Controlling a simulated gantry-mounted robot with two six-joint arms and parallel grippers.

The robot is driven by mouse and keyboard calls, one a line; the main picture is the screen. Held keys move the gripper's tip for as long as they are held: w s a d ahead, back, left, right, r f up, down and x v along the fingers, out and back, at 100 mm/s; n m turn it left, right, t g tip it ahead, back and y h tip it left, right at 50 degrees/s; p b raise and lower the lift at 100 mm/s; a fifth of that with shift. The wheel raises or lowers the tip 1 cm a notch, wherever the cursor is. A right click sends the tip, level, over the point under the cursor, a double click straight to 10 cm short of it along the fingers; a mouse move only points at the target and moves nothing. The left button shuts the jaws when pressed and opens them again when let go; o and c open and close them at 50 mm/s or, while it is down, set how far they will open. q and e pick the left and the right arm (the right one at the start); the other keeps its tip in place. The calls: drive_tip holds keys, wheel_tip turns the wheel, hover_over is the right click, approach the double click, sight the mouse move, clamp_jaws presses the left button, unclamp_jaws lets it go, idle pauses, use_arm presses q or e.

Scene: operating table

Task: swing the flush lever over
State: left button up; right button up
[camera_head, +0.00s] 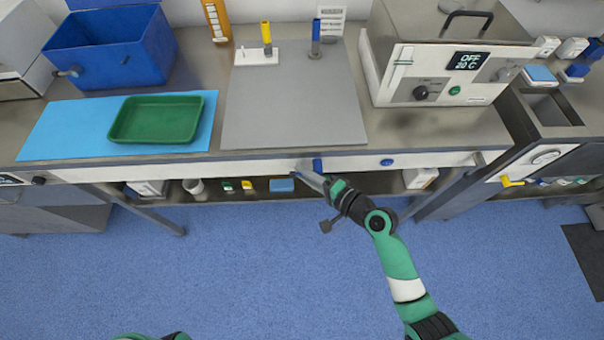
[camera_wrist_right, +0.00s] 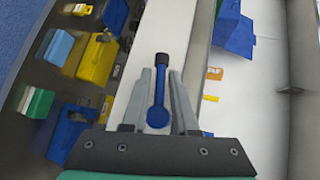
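The flush lever is a blue lever (camera_wrist_right: 157,100) with a round blue hub and a dark end cap, on the pale front panel in the right wrist view. In the head view, a blue part of it (camera_head: 318,165) shows at the table's front edge. My right gripper (camera_wrist_right: 160,76) is open, with one grey finger on each side of the lever and visible gaps between. It also shows in the head view (camera_head: 308,174), at the front panel, partly covering the lever. Of my left arm, only a piece shows at the bottom edge of the head view; its gripper is out of view.
A blue knob (camera_head: 387,161) sits farther right on the front panel, and a yellow lever (camera_head: 512,181) is on the right-hand unit. A green tray (camera_head: 157,119), blue bin (camera_head: 113,47) and heater box (camera_head: 450,62) stand on the table. Small items fill the shelf below.

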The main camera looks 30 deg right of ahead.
drive_tip(key=shift+w+a+f, duration=0.15)
drive_tip(key=shift+w+a, duration=0.05)
drive_tip(key=shift+w, duration=0.3)
clamp_jaws()
idle(1.1)
